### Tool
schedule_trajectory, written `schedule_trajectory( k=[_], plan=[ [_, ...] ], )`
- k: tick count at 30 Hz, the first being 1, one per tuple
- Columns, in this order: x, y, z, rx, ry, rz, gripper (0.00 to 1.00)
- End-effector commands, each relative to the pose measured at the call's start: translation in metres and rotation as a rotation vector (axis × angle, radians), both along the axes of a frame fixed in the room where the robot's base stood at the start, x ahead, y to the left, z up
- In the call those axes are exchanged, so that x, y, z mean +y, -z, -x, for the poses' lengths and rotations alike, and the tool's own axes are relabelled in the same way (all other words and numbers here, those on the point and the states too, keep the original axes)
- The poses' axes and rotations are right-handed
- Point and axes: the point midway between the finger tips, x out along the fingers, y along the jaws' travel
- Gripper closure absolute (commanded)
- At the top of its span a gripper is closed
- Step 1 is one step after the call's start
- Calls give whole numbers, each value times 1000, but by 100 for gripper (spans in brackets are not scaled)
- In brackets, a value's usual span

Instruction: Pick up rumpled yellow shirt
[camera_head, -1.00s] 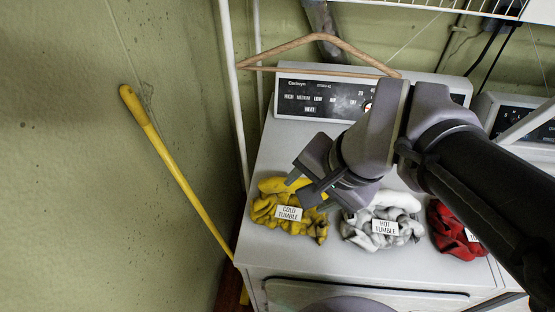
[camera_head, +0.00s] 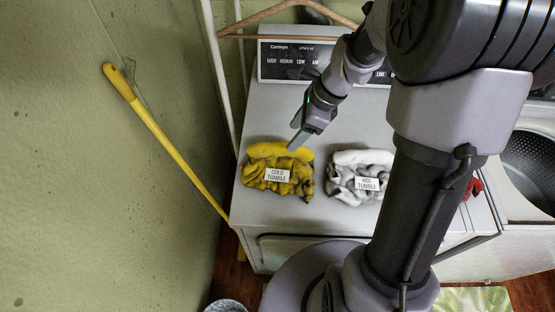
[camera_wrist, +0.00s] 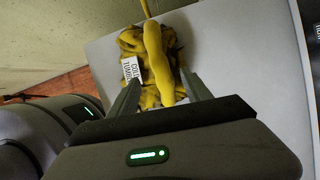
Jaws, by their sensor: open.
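The rumpled yellow shirt (camera_head: 277,172) lies in a heap on the left of the white machine's top, with a white "COLD TUMBLE" label on its front. My gripper (camera_head: 297,142) is just above its back right edge in the head view. In the wrist view the yellow shirt (camera_wrist: 157,55) shows ahead of and between the two fingers of my gripper (camera_wrist: 160,95). The fingers are apart, with a rolled yellow part of the heap between them in the picture. I cannot tell whether they touch the cloth.
A grey-white heap (camera_head: 359,178) labelled "HOT TUMBLE" lies to the right on the machine top (camera_head: 262,118). A red heap (camera_head: 473,187) is mostly hidden behind my arm. A yellow pole (camera_head: 165,140) leans at the left wall. A wooden hanger (camera_head: 290,12) hangs behind.

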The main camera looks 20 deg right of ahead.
Motion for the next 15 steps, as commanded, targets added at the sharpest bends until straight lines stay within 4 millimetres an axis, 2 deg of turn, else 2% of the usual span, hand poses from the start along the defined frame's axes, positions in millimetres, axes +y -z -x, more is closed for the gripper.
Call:
schedule_trajectory(
  k=[1, 7, 13, 15],
  plan=[
    [4, 12, -1, 2, -3, -1, 43],
    [11, 27, -4, 1, -2, 1, 43],
    [27, 63, -11, 2, -3, -1, 43],
    [29, 68, -12, 0, -2, 1, 43]
  ],
)
